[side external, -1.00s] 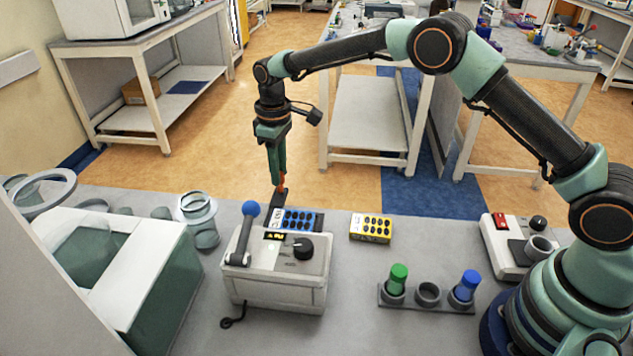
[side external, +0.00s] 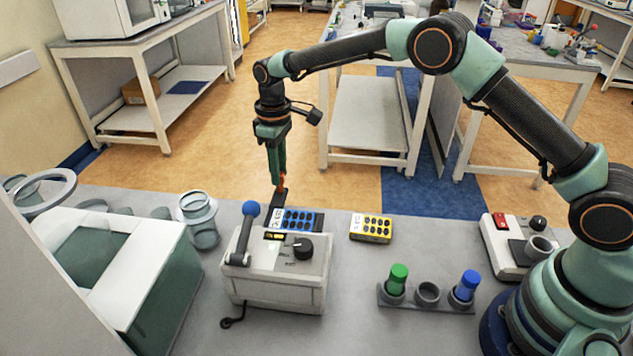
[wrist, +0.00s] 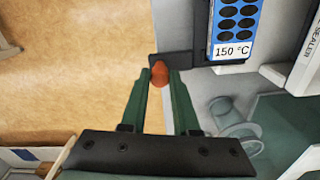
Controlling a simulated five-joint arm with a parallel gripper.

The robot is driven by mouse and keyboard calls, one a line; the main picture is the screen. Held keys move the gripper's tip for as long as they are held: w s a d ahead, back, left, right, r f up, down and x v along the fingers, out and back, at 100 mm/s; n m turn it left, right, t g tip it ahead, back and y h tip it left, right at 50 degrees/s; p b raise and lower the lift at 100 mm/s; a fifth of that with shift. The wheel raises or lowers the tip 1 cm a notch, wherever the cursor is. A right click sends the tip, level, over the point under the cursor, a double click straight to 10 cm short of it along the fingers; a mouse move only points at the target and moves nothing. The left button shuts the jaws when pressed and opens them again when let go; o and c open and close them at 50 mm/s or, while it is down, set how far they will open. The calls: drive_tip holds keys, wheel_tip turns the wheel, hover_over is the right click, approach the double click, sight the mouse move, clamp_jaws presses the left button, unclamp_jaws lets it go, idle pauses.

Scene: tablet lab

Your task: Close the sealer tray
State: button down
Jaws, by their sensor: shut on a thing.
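The sealer (side external: 275,285) is a pale box on the bench with a blue-knobbed lever (side external: 245,235), a black dial and a small lit display. Its dark tray (side external: 276,203) sticks out at the far side and bears a blue blister card (side external: 298,220). In the wrist view the card (wrist: 233,25) reads 150 °C. My gripper (side external: 280,180) points down at the tray's outer end. In the wrist view my gripper (wrist: 161,78) is shut on the orange tray handle (wrist: 160,72). The tray's inner end is hidden.
A yellow blister card (side external: 371,228) lies right of the sealer. A rack (side external: 427,306) holds a green-capped and a blue-capped vial. A glass jar (side external: 199,220) and a white-and-green machine (side external: 150,290) stand left. The bench's far edge lies near the tray.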

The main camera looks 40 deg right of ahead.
drive_tip(key=shift+r, duration=0.1)
idle(0.3)
drive_tip(key=s+a, duration=0.8)
drive_tip(key=shift+s+a, duration=0.1)
drive_tip(key=shift+a, duration=0.15)
drive_tip(key=c, duration=0.6)
unclamp_jaws()
drive_tip(key=shift+c, duration=0.2)
drive_tip(key=shift+d, duration=0.1)
wheel_tip(320, 180, up, 12)
